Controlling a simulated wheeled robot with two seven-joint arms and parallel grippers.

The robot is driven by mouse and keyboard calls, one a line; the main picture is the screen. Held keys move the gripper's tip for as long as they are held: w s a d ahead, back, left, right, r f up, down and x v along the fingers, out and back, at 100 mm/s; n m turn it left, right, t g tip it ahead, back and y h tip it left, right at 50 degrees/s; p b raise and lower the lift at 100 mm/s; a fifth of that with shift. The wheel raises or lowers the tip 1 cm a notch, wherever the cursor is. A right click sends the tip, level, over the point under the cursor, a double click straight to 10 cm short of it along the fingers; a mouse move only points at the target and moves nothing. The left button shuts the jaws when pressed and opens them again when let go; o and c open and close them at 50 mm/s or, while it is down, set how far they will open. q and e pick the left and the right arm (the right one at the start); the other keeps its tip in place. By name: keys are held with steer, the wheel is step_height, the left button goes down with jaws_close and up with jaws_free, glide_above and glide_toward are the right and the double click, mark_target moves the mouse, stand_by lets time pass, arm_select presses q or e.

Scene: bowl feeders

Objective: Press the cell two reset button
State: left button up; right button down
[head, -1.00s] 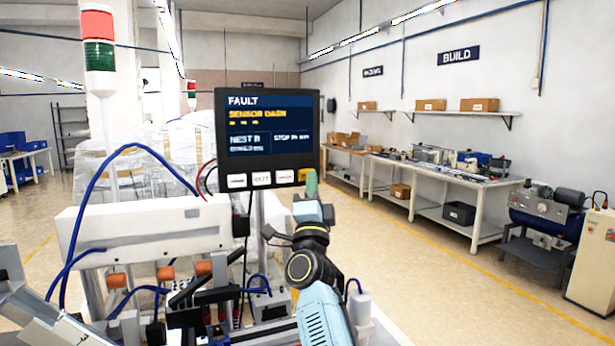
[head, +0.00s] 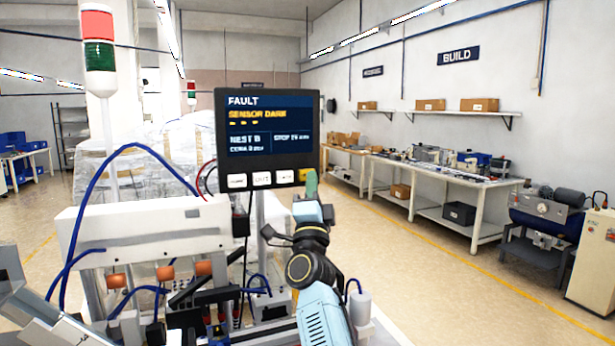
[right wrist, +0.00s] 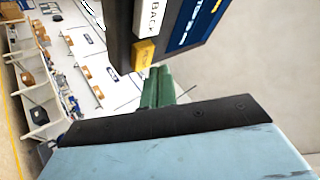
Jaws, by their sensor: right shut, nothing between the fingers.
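A dark panel (head: 267,172) with a lit screen stands on a post in the middle of the head view. The screen reads FAULT and SENSOR DARK; its smaller lines are blurred. A row of white buttons (head: 262,179) runs along its lower edge, with one yellow button (head: 305,174) at the right end. The yellow button (right wrist: 144,54) also shows in the right wrist view, beside a white one marked BACK. My right gripper (head: 312,184) is shut and empty, its green fingertips (right wrist: 158,80) close to the yellow button. I cannot tell whether they touch it.
A white machine housing (head: 140,230) with blue hoses stands left of the panel post. A red-green signal tower (head: 98,50) rises behind it. Workbenches (head: 440,180) line the right wall, and open floor lies between.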

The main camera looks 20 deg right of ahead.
steer(key=shift+w, duration=0.1)
stand_by(0.3)
steer(key=shift+w, duration=0.35)
steer(key=shift+w+b, duration=0.45)
steer(key=shift+b, duration=0.15)
stand_by(0.5)
steer(key=shift+s, duration=0.1)
stand_by(0.3)
steer(key=shift+s+p, duration=0.7)
steer(key=shift+s, duration=0.1)
steer(key=shift+s+a+p, duration=0.15)
steer(key=shift+s+p, duration=1.35)
steer(key=shift+s, duration=1)
